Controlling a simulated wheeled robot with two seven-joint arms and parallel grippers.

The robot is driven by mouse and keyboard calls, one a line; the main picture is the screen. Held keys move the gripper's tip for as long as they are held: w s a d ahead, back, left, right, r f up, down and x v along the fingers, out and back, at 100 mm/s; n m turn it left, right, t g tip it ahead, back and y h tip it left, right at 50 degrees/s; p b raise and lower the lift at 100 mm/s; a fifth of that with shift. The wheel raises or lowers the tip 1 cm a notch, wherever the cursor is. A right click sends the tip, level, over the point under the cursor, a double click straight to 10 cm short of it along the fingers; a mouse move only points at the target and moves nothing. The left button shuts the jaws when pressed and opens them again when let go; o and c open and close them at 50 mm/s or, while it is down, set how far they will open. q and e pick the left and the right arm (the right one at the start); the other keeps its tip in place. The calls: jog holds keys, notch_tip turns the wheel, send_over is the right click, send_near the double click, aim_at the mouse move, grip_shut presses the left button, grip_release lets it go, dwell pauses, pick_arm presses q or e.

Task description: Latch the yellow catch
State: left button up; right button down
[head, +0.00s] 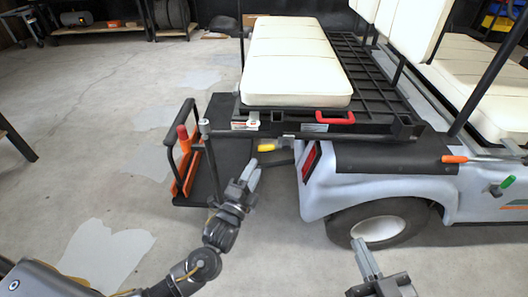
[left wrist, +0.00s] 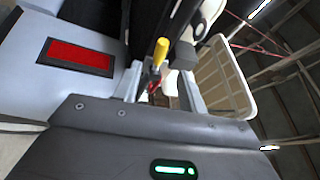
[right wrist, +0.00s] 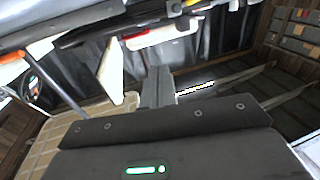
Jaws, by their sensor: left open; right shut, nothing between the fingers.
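The yellow catch (head: 267,148) is a short yellow handle under the edge of the cart's rear deck, left of the red tail light (head: 311,161). My left gripper (head: 251,174) is open, just below and left of the catch in the head view. In the left wrist view the yellow catch (left wrist: 161,52) stands between the two finger lines, beyond the fingertips; whether they touch it I cannot tell. My right gripper (head: 366,258) is shut and empty, in front of the cart's rear wheel. Its shut fingers (right wrist: 158,86) also show in the right wrist view.
A cream seat cushion (head: 295,60) lies on the black slatted deck. A red handle (head: 335,118) is on the deck edge, an orange handle (head: 455,159) and a green handle (head: 508,182) further right. The footrest frame (head: 185,165) stands left of my left gripper.

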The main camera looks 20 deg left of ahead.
aim_at(273, 147)
pick_arm(q)
jog(key=b+x, duration=0.1)
jog(key=x, duration=0.6)
jog(key=shift+w, duration=0.3)
pick_arm(e)
jog(key=shift+s+a+r+n+t+y, duration=0.2)
jog(key=shift+r+t+y, duration=0.2)
jog(key=shift+r, duration=0.25)
jog(key=shift+s+a+r+n+t+y, duration=0.1)
jog(key=shift+s+a+r+t+y, duration=0.1)
jog(key=shift+r+t+y, duration=0.35)
jog(key=shift+s+a+r+n+t+y, duration=0.15)
jog(key=shift+a+r+y, duration=0.1)
jog(key=shift+r, duration=0.5)
pick_arm(q)
jog(key=shift+r, duration=0.1)
pick_arm(e)
jog(key=shift+d, duration=0.1)
pick_arm(q)
grip_shut()
